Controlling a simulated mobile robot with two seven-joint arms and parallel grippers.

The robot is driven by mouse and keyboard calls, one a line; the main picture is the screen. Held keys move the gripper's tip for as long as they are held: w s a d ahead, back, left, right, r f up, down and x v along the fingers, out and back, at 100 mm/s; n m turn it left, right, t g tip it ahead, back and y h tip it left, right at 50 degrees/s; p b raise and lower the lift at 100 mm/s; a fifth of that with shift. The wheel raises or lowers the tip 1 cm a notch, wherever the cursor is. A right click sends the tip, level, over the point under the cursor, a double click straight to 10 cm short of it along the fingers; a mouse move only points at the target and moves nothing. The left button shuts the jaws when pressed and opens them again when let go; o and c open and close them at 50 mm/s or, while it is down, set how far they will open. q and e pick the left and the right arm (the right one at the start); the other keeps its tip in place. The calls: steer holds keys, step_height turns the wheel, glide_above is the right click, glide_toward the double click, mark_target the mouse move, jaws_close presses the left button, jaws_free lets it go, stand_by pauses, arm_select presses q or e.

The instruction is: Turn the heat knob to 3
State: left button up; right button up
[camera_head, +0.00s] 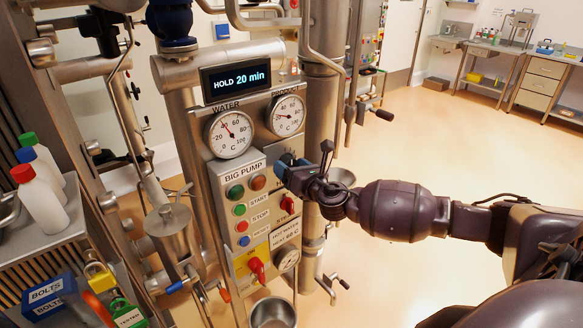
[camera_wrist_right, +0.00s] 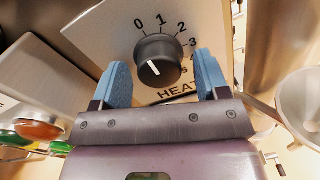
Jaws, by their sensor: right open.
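The dark round heat knob (camera_wrist_right: 157,62) shows in the right wrist view on a pale panel, below printed numbers 0 to 4 and above the word HEAT. A white line on its face leans slightly up and left, roughly toward the 0 side; the exact setting is hard to read. My right gripper (camera_wrist_right: 162,78) is open, with one blue finger on each side of the knob and visible gaps between. In the head view my right gripper (camera_head: 287,166) is at the upper part of the control panel and hides the knob. My left gripper is not in view.
The panel (camera_head: 229,172) holds a HOLD display (camera_head: 236,78), two gauges, several coloured buttons and red switches close to my right gripper. A steel pipe (camera_head: 321,100) stands beside the panel. A steel bowl (camera_head: 272,313) is below. Open floor (camera_head: 440,150) lies to the right.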

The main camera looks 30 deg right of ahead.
steer(key=c, duration=0.9)
steer(key=shift+a+r+m+g+y+p, duration=0.1)
steer(key=shift+m+p, duration=0.05)
steer(key=shift+m, duration=2.75)
steer(key=shift+d+r+m+g+y+p, duration=0.1)
steer(key=shift+m+p, duration=0.05)
steer(key=shift+m, duration=2.75)
steer(key=shift+a+r+m+g+y+p, duration=0.1)
steer(key=shift+m+p, duration=0.05)
steer(key=shift+m, duration=2.75)
